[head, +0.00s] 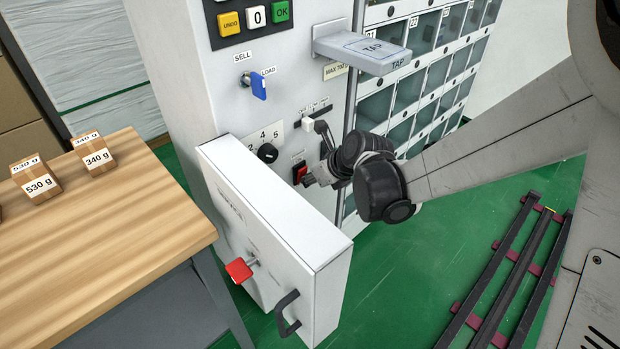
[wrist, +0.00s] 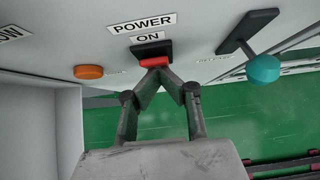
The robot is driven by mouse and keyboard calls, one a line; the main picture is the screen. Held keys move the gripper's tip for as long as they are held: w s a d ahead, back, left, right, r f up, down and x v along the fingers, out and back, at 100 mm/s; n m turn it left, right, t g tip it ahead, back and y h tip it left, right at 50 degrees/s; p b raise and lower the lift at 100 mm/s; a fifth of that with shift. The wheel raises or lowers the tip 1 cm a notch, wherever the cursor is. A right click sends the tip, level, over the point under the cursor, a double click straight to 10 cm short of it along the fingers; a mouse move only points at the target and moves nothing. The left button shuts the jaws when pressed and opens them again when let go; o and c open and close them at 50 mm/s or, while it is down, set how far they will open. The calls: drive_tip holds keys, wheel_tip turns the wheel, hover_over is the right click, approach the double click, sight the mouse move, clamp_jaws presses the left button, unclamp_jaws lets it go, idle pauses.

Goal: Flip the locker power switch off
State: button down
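The power switch (wrist: 153,61) is a red rocker in a black frame on the locker's light front panel. Labels reading POWER and ON stand above it in the wrist view. In the head view the red rocker (head: 301,173) shows just left of my gripper (head: 307,182). In the wrist view my gripper (wrist: 155,72) has its two fingertips brought together at the lower edge of the red rocker. They look very close to it or touching; I cannot tell which. Nothing is seen held between the fingers.
An orange button (wrist: 88,72) is left of the switch, and a teal-knobbed lever (wrist: 262,69) is right. A TAP shelf (head: 362,48) is above. A wooden table (head: 100,230) stands left.

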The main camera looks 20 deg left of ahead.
drive_tip(key=shift+w+a+r, duration=0.1)
drive_tip(key=shift+a+r, duration=0.05)
drive_tip(key=shift+r, duration=0.05)
drive_tip(key=shift+r+p, duration=0.5)
drive_tip(key=shift+r, duration=0.25)
drive_tip(key=s+d+f+p+v, duration=0.1)
drive_tip(key=p+v, duration=0.2)
drive_tip(key=v, duration=1)
drive_tip(key=shift+d+f+p, duration=0.25)
drive_tip(key=shift+d+p, duration=0.05)
drive_tip(key=shift+d, duration=0.05)
drive_tip(key=shift+f+p, duration=0.15)
drive_tip(key=shift+p, duration=0.2)
drive_tip(key=shift+s+d+f+p, duration=0.15)
drive_tip(key=shift+d+f+p, duration=0.1)
drive_tip(key=shift+f+p, duration=0.35)
